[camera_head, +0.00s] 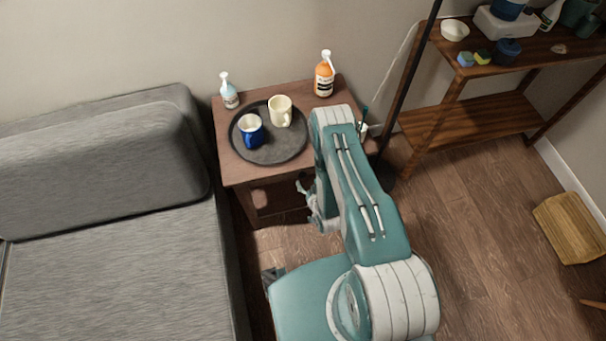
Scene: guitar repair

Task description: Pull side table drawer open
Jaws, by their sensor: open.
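The brown wooden side table (228,170) stands against the wall, right of the sofa. Its front is seen steeply from above, so the drawer face and any handle are hard to make out, and my arm covers the right part. I cannot tell how far the drawer is out. My gripper (301,187) is small in view, left of my arm, near the table's front edge. It is open, and I see nothing held in it. Whether it touches the table is unclear.
A pump bottle (229,93) and an orange bottle (324,78) stand behind. The grey sofa (110,270) borders the left; a wooden shelf (470,115) stands right.

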